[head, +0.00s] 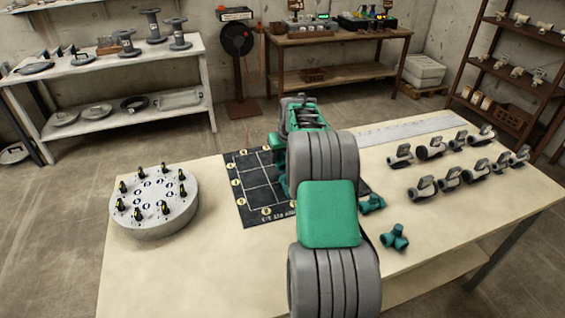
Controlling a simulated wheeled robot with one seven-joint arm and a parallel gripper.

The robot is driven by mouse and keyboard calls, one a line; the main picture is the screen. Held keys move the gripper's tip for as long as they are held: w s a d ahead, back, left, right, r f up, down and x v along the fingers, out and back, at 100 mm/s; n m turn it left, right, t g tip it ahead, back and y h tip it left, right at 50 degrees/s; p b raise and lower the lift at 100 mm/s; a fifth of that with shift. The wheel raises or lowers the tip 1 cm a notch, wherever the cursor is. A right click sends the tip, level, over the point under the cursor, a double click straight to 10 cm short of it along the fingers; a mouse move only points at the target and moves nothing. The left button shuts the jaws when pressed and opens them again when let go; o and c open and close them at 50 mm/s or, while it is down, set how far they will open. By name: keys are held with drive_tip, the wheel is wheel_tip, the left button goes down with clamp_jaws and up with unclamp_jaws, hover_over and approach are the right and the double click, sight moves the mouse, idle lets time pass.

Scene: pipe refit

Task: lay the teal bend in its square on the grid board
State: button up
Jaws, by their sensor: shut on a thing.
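The dark grid board (258,196) lies on the pale table, with white cell lines and round yellow markers along its edges. My arm crosses in front of it and covers its right part. The fingers of my gripper are hidden behind my arm, over the board's right side. I cannot make out a teal bend there. A teal fitting (372,203) lies just right of my arm by the board's right edge. A teal three-way fitting (395,238) lies nearer on the table. I cannot tell whether either one is a bend.
A round grey flange disc (155,215) with several black-and-yellow pieces stands left of the board. Several grey valve-like fittings (449,178) stand in rows at right. A pale flat strip (412,130) lies along the far edge. The table front left is clear.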

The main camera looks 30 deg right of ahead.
sight(282, 164)
drive_tip(key=shift+w+d+f, duration=0.15)
drive_tip(key=shift+w+f, duration=0.15)
drive_tip(key=shift+w+f+p, duration=0.2)
drive_tip(key=shift+f+p, duration=0.2)
drive_tip(key=shift+f, duration=1.4)
drive_tip(key=shift+f, duration=0.25)
drive_tip(key=o, duration=1.4)
drive_tip(key=shift+c, duration=0.2)
drive_tip(key=shift+r, duration=0.1)
